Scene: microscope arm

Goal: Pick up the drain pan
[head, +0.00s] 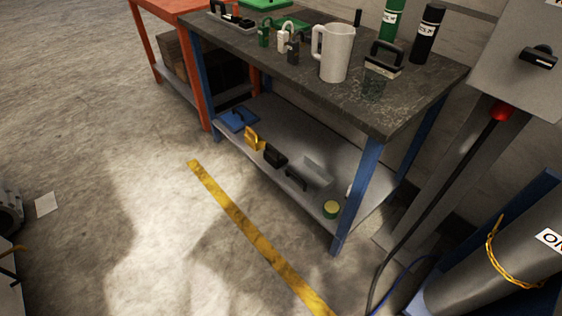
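I cannot tell for sure which thing is the drain pan. A flat blue item (238,119), possibly a shallow pan, lies at the left end of the workbench's lower shelf (308,146). A grey item (316,168) with a dark part at its front sits further right on that shelf. A shallow dark tray (229,20) with small things in it lies at the far left of the bench top (290,62). My gripper is not in view.
The shelf also holds a yellow item (254,138), a black item (276,155) and a round yellow-green tin (331,209). A white pitcher (334,52) stands on the bench. A chained cylinder (505,262) and hoses are at lower right. The floor in front is clear.

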